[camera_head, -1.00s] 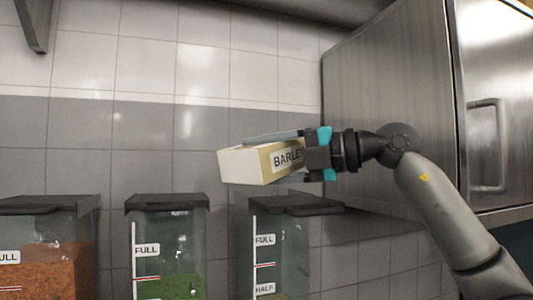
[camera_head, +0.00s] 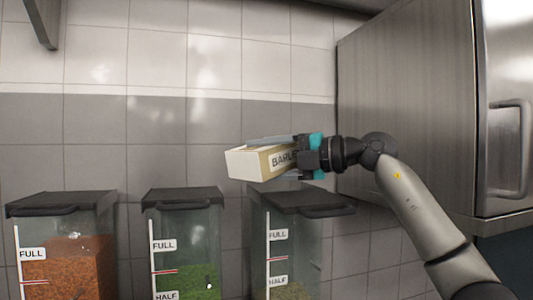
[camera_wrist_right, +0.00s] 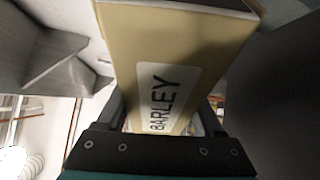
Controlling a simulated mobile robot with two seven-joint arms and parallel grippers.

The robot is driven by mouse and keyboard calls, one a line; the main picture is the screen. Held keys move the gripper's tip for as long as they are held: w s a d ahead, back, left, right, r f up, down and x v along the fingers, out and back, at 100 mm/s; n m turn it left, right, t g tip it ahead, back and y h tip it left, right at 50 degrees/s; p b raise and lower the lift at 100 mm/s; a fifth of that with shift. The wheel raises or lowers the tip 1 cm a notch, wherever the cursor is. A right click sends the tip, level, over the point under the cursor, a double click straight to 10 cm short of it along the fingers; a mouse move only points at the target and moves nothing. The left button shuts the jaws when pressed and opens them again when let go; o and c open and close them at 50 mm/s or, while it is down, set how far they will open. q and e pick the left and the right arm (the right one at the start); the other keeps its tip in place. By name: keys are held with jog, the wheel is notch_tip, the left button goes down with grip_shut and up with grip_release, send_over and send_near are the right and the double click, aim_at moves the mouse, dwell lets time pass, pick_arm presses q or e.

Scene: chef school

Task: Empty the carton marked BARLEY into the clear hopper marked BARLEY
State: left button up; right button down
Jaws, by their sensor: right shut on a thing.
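The BARLEY carton (camera_head: 258,162) is a cream and tan box lying on its side in the air. My right gripper (camera_head: 290,157) is shut on it, with one finger along each side. The carton's label reads BARLEY in the right wrist view (camera_wrist_right: 165,97). The carton is above the rightmost clear hopper (camera_head: 290,250), which has a dark lid (camera_head: 303,201) on top and a low fill of pale grain just under the HALF mark. That hopper's name marking is not in view. My left gripper is not in view.
A hopper of green contents (camera_head: 187,255) stands in the middle and one of orange-red contents (camera_head: 70,265) at the left, both with dark lids. A steel cabinet (camera_head: 410,110) hangs at the right, close to my right arm. The tiled wall is behind.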

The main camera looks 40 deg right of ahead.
jog(key=shift+w+d+r+m+p, duration=0.2)
jog(key=shift+w+p, duration=0.15)
jog(key=shift+w, duration=0.15)
jog(key=shift+w+d+r+m+p, duration=0.1)
jog(key=shift+w+d+p, duration=0.05)
jog(key=shift+w+p, duration=0.25)
jog(key=shift+w+d+t+p, duration=0.15)
jog(key=shift+w, duration=0.35)
jog(key=shift+w+d+t+p, duration=0.15)
jog(key=shift+w, duration=0.3)
jog(key=shift+w+d+f+m, duration=0.15)
jog(key=shift+w+m, duration=0.1)
jog(key=shift+w, duration=0.2)
jog(key=shift+w+d+r+m, duration=0.15)
jog(key=shift+w+m, duration=0.1)
jog(key=shift+w, duration=0.2)
jog(key=shift+d+r+m+t+y, duration=0.2)
jog(key=shift+r+m+t+y, duration=0.1)
jog(key=shift+m, duration=0.35)
jog(key=shift+d+r+m+t+y, duration=0.2)
jog(key=shift+r+m, duration=0.05)
jog(key=shift+m, duration=0.4)
jog(key=shift+w+f, duration=0.1)
